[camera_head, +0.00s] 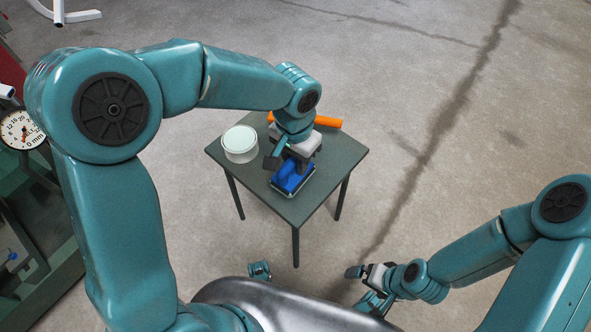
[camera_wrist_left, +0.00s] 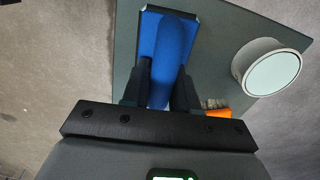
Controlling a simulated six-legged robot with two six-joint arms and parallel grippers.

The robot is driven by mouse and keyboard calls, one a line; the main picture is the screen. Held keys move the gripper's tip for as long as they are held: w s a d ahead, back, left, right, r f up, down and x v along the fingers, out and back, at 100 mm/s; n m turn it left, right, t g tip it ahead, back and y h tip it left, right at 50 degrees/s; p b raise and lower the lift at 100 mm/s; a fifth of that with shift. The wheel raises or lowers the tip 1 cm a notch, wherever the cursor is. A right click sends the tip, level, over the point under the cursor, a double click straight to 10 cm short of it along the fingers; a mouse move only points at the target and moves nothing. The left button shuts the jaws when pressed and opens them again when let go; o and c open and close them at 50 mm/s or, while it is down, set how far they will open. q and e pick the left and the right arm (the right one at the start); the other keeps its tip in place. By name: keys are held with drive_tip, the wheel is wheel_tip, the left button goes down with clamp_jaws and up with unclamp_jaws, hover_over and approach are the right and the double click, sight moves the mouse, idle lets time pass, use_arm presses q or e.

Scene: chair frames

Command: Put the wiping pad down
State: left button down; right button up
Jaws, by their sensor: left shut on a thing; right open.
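The blue wiping pad (camera_head: 291,181) with its raised grip is at the front middle of the small dark table (camera_head: 310,198). My left gripper (camera_head: 287,163) is above it and shut on its grip. In the left wrist view the pad (camera_wrist_left: 152,40) runs up between the two dark fingers of the gripper (camera_wrist_left: 161,85). The pad looks flat and low over the tabletop; I cannot tell whether its underside touches. My right gripper (camera_head: 366,283) is open and empty, low at the right, away from the table.
A white round tub (camera_head: 240,144) with a pale lid stands on the table left of the pad. An orange object (camera_head: 327,122) lies at the back, partly hidden by my left arm. A dial gauge (camera_head: 20,130) is at the far left. The table's right side is clear.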

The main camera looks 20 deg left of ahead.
sight(295, 171)
use_arm(q)
wheel_tip(295, 171, down, 4)
drive_tip(key=shift+w+f+b, duration=0.1)
drive_tip(key=shift+f+b, duration=0.1)
drive_tip(key=shift+b, duration=0.3)
drive_tip(key=shift+f, duration=0.15)
drive_tip(key=c, duration=0.9)
unclamp_jaws()
drive_tip(key=shift+a, duration=0.1)
drive_tip(key=shift+o, duration=0.2)
drive_tip(key=shift+r, duration=0.45)
wheel_tip(295, 171, up, 11)
drive_tip(key=p, duration=0.4)
drive_tip(key=shift+a+r, duration=0.1)
drive_tip(key=shift+r, duration=0.1)
